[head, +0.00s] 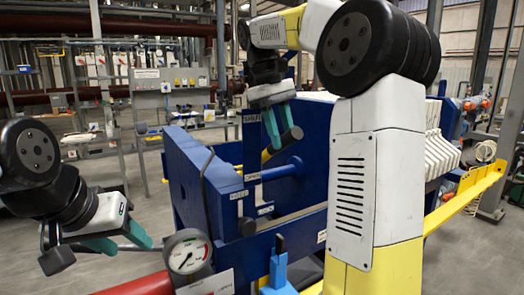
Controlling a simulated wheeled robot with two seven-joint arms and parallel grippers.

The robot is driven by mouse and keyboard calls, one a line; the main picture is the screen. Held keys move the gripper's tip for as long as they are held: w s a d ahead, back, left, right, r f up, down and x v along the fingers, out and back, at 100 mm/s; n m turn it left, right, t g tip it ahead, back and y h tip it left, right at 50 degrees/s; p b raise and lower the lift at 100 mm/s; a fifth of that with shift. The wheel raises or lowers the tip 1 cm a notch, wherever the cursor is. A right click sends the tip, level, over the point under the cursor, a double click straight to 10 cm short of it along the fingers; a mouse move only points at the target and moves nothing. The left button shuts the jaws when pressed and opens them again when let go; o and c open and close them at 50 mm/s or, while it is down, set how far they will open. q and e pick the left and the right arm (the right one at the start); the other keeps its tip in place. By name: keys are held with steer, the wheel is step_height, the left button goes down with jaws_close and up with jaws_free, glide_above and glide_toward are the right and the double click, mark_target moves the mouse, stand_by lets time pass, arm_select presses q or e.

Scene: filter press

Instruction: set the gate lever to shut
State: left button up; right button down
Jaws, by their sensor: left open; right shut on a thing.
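The blue press frame (190,170) stands in the middle of the head view. My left gripper (121,240) is open and empty at the lower left, left of the pressure gauge.
The round pressure gauge (187,252) stands at the front, near a blue handle with a black top (278,268). White filter plates (440,155) are stacked at the right, above a yellow rail (465,195). Open floor lies at the left; shelves stand behind.

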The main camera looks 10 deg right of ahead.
steer(key=shift+w+a+r+g, duration=0.2)
steer(key=shift+w+r+g, duration=0.1)
steer(key=shift+w+r, duration=0.3)
steer(key=shift+r, duration=0.1)
steer(key=c, duration=1.1)
jaws_free()
steer(key=shift+o, duration=0.2)
